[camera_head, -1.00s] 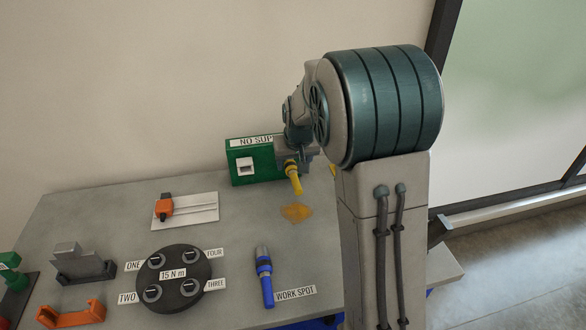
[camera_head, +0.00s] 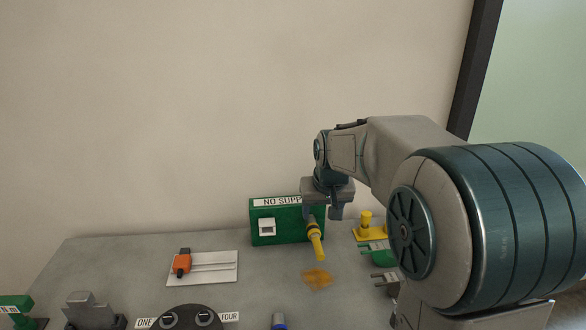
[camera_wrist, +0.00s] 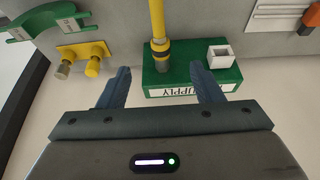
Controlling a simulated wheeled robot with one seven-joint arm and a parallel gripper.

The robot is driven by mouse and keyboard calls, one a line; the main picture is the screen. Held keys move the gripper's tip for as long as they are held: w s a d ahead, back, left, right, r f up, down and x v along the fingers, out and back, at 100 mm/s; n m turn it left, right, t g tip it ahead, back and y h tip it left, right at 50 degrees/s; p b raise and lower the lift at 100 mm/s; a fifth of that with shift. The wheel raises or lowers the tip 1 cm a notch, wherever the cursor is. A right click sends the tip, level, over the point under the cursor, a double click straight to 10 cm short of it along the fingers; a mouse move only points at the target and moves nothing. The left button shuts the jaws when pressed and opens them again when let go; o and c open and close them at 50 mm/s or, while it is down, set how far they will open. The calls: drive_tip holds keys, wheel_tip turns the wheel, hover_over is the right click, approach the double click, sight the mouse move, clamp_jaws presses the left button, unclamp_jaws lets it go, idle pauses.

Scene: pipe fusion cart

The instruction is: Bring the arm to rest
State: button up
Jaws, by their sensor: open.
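My gripper (camera_head: 322,211) is at the back of the table, in front of the right part of the green box labelled "NO SUPP..." (camera_head: 262,239). In the wrist view, my gripper (camera_wrist: 161,72) has its two blue-grey fingers spread, with nothing held between them. A yellow rod-like tool (camera_head: 316,242) with a dark end is at the box's right side. In the wrist view the yellow tool (camera_wrist: 158,22) lies in line with the gap between the fingers, with its dark end at the green box (camera_wrist: 185,78). The exact distance from fingers to tool is unclear.
A yellow fitting (camera_head: 370,232) and a green curved part (camera_head: 378,256) are right of the box. An orange tool on a white plate (camera_head: 225,262) lies left. A round dark plate (camera_head: 187,318) is in front. The wall is close behind.

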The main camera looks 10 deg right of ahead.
drive_tip(key=s+f+g, duration=0.1)
drive_tip(key=s+f, duration=0.2)
drive_tip(key=s, duration=2.3)
drive_tip(key=shift+f, duration=0.15)
